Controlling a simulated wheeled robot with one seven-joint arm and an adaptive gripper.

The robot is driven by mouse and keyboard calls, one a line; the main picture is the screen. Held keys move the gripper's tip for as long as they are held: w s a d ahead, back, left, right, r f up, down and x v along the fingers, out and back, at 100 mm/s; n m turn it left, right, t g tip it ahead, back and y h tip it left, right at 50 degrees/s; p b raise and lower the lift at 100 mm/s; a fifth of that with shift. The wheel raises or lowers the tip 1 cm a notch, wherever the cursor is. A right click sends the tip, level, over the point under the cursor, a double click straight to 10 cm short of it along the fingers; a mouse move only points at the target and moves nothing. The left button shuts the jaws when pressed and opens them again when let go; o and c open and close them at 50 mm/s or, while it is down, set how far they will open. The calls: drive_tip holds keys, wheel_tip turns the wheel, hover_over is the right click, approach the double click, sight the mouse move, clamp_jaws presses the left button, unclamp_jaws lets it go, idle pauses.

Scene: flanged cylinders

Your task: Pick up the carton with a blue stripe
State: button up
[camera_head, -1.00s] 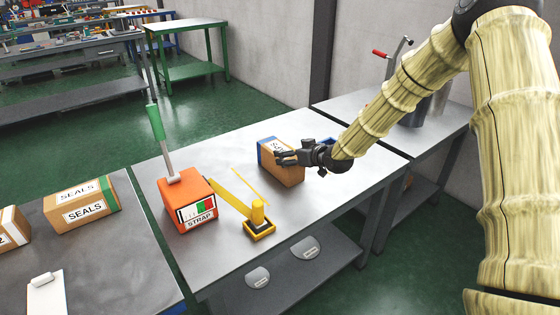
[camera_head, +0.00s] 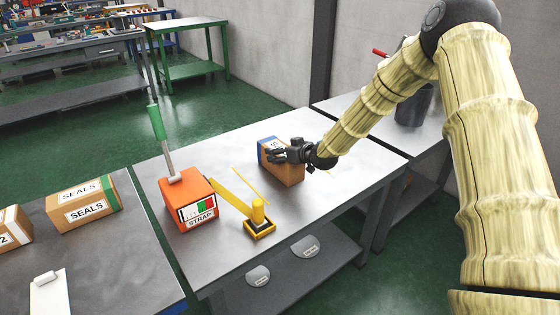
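The brown carton with a blue stripe (camera_head: 289,176) stands on the grey middle table (camera_head: 325,195), toward its back right. Its blue stripe shows at the left end and its white label is mostly covered by my gripper. My gripper (camera_head: 272,156) is over the carton's upper part, with its fingers pointing left and a gap between them. I cannot tell whether the fingers touch the carton. The carton rests on the table.
An orange strap box (camera_head: 180,208) with a green-handled lever and a yellow stand (camera_head: 259,226) with an arm are left of the carton. The middle table's right front is clear.

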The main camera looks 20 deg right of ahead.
drive_tip(key=shift+s, duration=0.15)
drive_tip(key=c, duration=1.8)
drive_tip(key=shift+r, duration=0.1)
drive_tip(key=shift+c, duration=0.2)
drive_tip(key=shift+r, duration=0.25)
wheel_tip(320, 180, up, 3)
drive_tip(key=s+a+b, duration=0.1)
drive_tip(key=s+a, duration=0.2)
drive_tip(key=s, duration=0.4)
drive_tip(key=s+a+r+b, duration=0.1)
drive_tip(key=s+a, duration=0.2)
drive_tip(key=s, duration=0.4)
drive_tip(key=shift+s+r, duration=0.2)
drive_tip(key=shift+s, duration=0.05)
